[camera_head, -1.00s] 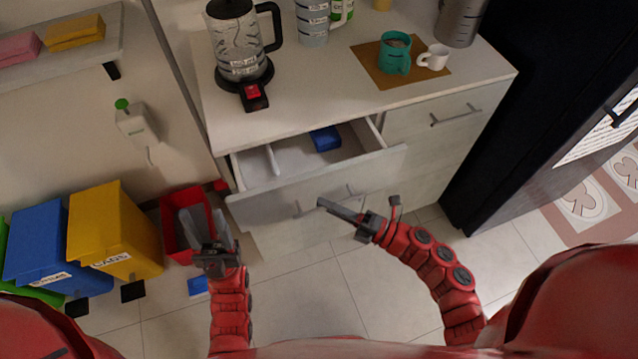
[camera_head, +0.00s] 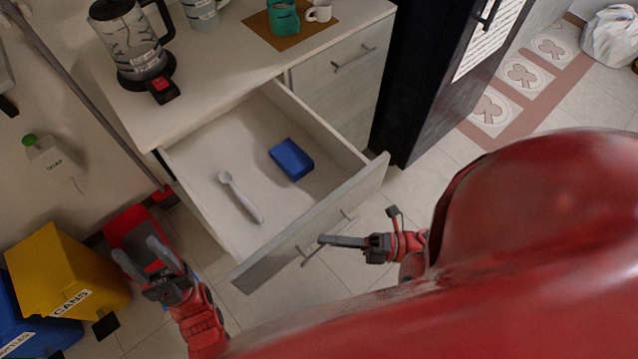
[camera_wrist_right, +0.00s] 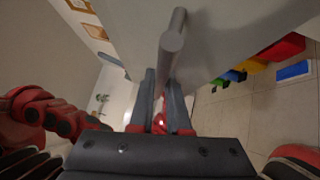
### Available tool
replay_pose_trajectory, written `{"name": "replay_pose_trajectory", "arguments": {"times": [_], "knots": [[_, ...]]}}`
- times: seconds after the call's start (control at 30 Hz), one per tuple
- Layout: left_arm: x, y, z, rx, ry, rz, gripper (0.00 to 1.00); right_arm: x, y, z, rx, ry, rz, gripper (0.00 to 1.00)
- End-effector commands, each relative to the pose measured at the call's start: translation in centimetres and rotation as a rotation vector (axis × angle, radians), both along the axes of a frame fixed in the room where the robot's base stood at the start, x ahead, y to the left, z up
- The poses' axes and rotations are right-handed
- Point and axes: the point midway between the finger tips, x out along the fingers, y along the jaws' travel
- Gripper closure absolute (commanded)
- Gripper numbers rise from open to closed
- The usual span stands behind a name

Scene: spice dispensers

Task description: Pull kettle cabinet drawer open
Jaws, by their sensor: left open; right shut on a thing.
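The kettle cabinet drawer (camera_head: 318,222) is pulled well out from under the counter in the head view. A blue box (camera_head: 291,159) and a pale spoon-like utensil (camera_head: 240,198) lie inside it. The kettle (camera_head: 133,45) stands on the counter above. My right gripper (camera_head: 322,240) is at the drawer's front, shut on the bar handle (camera_head: 310,256). In the right wrist view the handle (camera_wrist_right: 172,45) runs between the two fingers (camera_wrist_right: 162,95). My left gripper (camera_head: 136,258) is open and empty, left of the drawer, in front of the red bin.
The red bin (camera_head: 128,228), yellow bin (camera_head: 55,275) and blue bin (camera_head: 20,325) stand at the lower left. A closed cabinet drawer (camera_head: 345,70) is to the right. A black fridge-like unit (camera_head: 415,80) stands beyond it. Tiled floor lies clear in front.

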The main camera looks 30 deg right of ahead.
Motion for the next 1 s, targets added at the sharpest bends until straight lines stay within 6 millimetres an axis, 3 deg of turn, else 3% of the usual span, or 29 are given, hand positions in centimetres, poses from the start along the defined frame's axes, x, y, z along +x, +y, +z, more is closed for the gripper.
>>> {"name": "replay_pose_trajectory", "arguments": {"times": [0.2, 0.63, 0.67, 0.8, 1.0], "knots": [[0.0, 0.0, 0.19, 0.0, 0.0, 0.0, 0.5, -1.03, -0.33, -0.04, -0.001, 0.001, -0.002, 1.0], [0.0, 0.0, 0.2, 0.0, 0.0, 0.0, 0.5, -1.19, -0.4, -0.06, 0.0, 0.001, -0.003, 1.0], [0.01, 0.0, 0.21, 0.0, 0.0, 0.0, 0.5, -1.18, -0.41, -0.05, 0.0, 0.001, -0.003, 0.8], [0.0, 0.0, 0.21, 0.0, 0.0, 0.0, 0.5, -1.18, -0.39, -0.04, 0.0, 0.001, -0.003, 0.55], [0.01, 0.0, 0.21, 0.0, 0.0, 0.0, 0.5, -1.19, -0.39, -0.01, 0.0, 0.0, -0.002, 0.55]]}}
